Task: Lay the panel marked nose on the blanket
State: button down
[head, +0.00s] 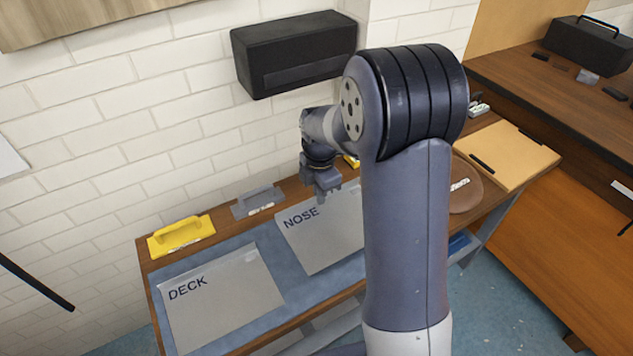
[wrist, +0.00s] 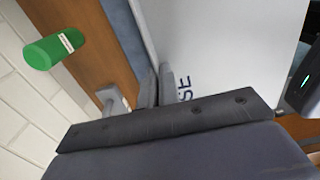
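The pale grey panel marked NOSE (head: 318,240) lies over the blue blanket (head: 281,262), looking about flat; my arm hides its right part. Whether it rests fully on the cloth I cannot tell. My gripper (head: 324,197) is at the panel's back edge, pointing down. In the wrist view, the two fingers of my gripper (wrist: 158,85) are close together with the edge of the NOSE panel (wrist: 220,45) between them, and the letters "SE" show beside them. The blanket (wrist: 124,30) shows as a strip beyond the panel edge.
A similar panel marked DECK (head: 222,298) lies on the blanket to the left. A yellow handled tool (head: 180,236) and a grey one (head: 256,203) stand along the wall. A green cylinder (wrist: 52,48) is on the bench. A brown round disc (head: 466,188) is right of my arm.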

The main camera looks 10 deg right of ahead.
jog(key=shift+f+b, duration=2.25)
jog(key=shift+f, duration=0.9)
jog(key=shift+f, duration=0.2)
jog(key=c, duration=1)
grip_release()
jog(key=shift+c, duration=0.2)
jog(key=shift+r, duration=0.15)
jog(key=shift+r+p, duration=2.6)
jog(key=shift+r, duration=0.8)
jog(key=shift+f, duration=0.15)
